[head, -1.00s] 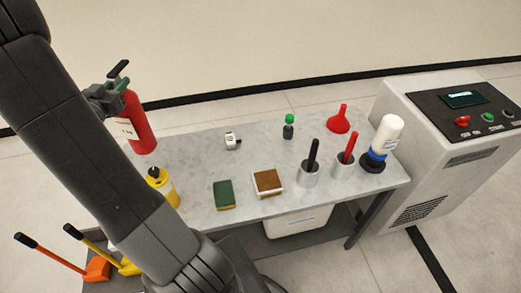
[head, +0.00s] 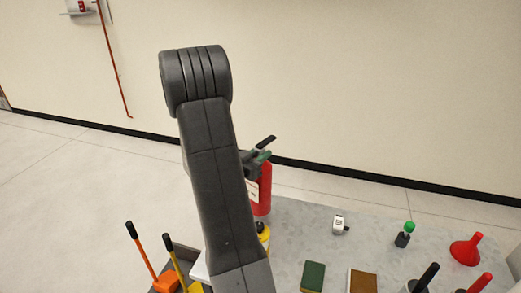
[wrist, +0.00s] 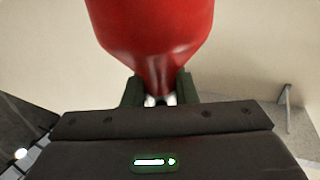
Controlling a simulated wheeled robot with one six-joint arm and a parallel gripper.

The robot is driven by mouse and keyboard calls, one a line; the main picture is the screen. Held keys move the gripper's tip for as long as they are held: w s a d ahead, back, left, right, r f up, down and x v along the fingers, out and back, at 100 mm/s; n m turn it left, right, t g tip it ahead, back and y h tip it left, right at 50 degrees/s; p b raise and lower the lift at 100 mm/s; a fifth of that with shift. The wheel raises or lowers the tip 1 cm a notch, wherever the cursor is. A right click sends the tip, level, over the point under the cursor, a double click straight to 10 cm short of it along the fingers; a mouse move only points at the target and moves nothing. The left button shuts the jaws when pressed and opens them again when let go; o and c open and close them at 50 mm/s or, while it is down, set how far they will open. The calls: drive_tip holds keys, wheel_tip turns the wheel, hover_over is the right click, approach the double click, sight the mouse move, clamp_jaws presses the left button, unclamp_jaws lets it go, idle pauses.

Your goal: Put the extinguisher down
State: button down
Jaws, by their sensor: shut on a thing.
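The red fire extinguisher (head: 261,196) with its black handle is near the middle of the head view, partly hidden behind my arm. My gripper (head: 257,157) is shut on its upper part, just below the handle. The extinguisher looks upright at the left end of the grey table (head: 300,240); I cannot tell whether its base touches anything. In the wrist view the red extinguisher body (wrist: 155,30) fills the top, and its narrow neck sits between the fingers of my gripper (wrist: 158,97).
A yellow bottle (head: 263,232) stands just below the extinguisher. A white item (head: 339,224), a green-capped bottle (head: 404,234), a red funnel (head: 466,249), a green sponge (head: 313,276) and a brown block (head: 362,281) are on the table. Open floor (head: 70,190) lies to the left.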

drive_tip(key=shift+f, duration=1.95)
drive_tip(key=c, duration=1.2)
unclamp_jaws()
drive_tip(key=shift+o, duration=0.2)
drive_tip(key=shift+r, duration=0.25)
drive_tip(key=b+v, duration=0.2)
drive_tip(key=v, duration=1)
drive_tip(key=shift+f, duration=0.15)
